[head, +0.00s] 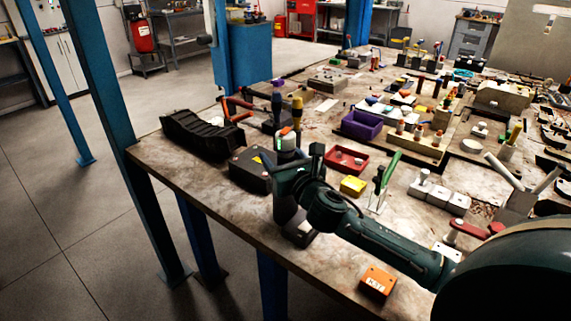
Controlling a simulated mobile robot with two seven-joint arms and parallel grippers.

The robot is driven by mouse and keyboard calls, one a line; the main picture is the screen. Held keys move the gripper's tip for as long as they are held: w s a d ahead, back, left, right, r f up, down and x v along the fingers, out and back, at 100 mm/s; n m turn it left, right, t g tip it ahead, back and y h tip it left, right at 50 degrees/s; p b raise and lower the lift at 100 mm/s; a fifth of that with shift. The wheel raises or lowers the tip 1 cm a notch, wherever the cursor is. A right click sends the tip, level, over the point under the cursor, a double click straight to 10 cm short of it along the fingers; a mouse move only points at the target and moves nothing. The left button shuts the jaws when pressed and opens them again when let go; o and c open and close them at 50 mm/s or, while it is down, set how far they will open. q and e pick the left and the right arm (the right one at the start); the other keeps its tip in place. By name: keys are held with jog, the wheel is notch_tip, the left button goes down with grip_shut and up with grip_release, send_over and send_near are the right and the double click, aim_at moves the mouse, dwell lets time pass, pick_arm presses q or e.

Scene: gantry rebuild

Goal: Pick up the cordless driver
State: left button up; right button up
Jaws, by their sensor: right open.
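A dark upright tool, which looks like the cordless driver (299,232), stands on its wide black base near the table's left front edge. Its upper part is largely hidden by my right gripper (291,178). My right arm comes in from the right, low over the table, and its gripper is at the tool's upper handle. The gripper is open; the fingers are dark against dark, so I cannot tell whether they touch the tool. My left gripper is not in view.
A black box (250,170) and a ribbed black tray (203,135) lie to the left. A red tray (346,159), a yellow block (353,186) and a green-handled tool (387,175) stand close behind the arm. An orange box (377,281) lies in front. Bare tabletop (320,265) shows at the front edge.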

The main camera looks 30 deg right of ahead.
grip_shut()
dwell(0.6)
jog(key=shift+r, duration=0.1)
